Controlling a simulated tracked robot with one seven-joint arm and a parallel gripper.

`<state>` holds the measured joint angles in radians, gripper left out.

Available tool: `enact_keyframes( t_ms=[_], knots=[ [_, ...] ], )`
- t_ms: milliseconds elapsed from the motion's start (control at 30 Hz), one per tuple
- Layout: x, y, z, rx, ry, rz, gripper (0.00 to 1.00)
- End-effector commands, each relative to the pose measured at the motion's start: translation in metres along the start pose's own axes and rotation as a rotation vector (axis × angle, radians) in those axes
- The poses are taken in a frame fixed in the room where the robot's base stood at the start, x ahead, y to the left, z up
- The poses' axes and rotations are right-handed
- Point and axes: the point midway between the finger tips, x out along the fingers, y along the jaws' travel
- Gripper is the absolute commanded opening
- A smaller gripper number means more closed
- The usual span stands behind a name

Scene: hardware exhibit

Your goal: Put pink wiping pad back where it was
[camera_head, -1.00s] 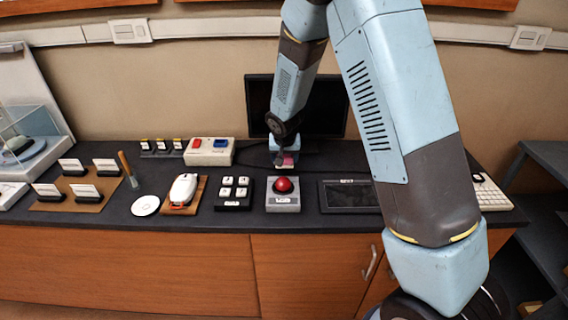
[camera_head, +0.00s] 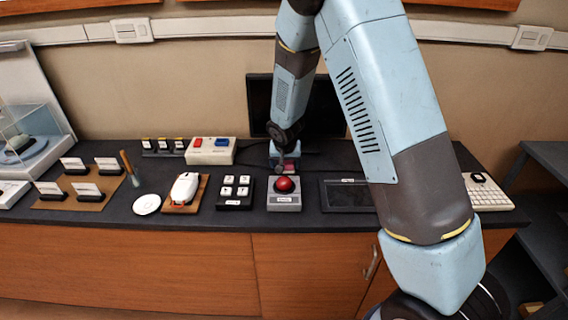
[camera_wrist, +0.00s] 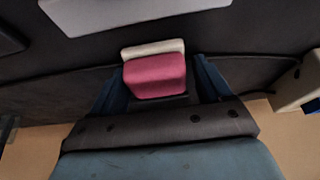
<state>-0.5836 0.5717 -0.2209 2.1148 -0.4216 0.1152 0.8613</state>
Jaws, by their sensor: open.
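The pink wiping pad (camera_wrist: 155,78) has a pale layer along its far edge. In the wrist view it sits between the two blue fingers of my gripper (camera_wrist: 160,88), which are open, with a dark gap visible on each side of it. In the head view the pink pad (camera_head: 289,166) shows as a small pink patch at the back of the dark counter, behind the red trackball. My gripper (camera_head: 287,162) is right over it and hides most of it. I cannot tell whether the pad rests on the counter.
A grey trackball unit with a red ball (camera_head: 284,186) stands in front of the pad. A black monitor (camera_head: 258,105) is behind. A box with red and blue buttons (camera_head: 211,151) is to the left, a dark tablet (camera_head: 345,195) to the right. Bare counter (camera_head: 250,165) lies left of my gripper.

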Motion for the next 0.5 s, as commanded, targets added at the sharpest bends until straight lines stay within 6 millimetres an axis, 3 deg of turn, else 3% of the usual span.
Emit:
enact_keyframes(
  t_ms=[267,500],
  knots=[
    [0.001,0.007,0.001,0.006,-0.007,0.012,0.91],
    [-0.024,0.005,-0.001,0.004,-0.003,0.007,0.91]
  ],
)
